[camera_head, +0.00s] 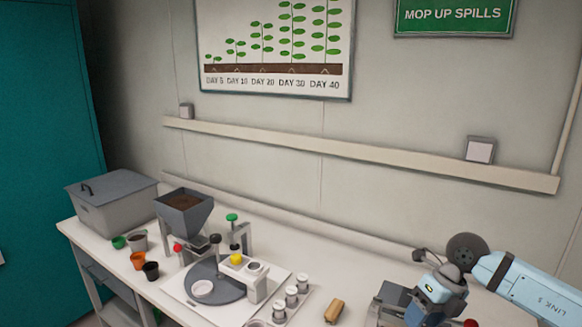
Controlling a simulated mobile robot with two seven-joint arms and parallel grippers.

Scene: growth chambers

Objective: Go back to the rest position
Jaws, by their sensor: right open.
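My right arm comes in from the right edge with its light blue link. My right gripper (410,312) is low at the right, over the right part of the bench, partly cut off by the lower edge of the picture. It is open, and I see nothing held in it. My left gripper is not in view.
The white bench (335,250) runs along the wall. On it stand a grey lidded bin (115,207), a soil hopper (184,212), several small pots, a white plate with a grey disc (215,284), a rack of capped vials (291,297) and a tan roll (334,310).

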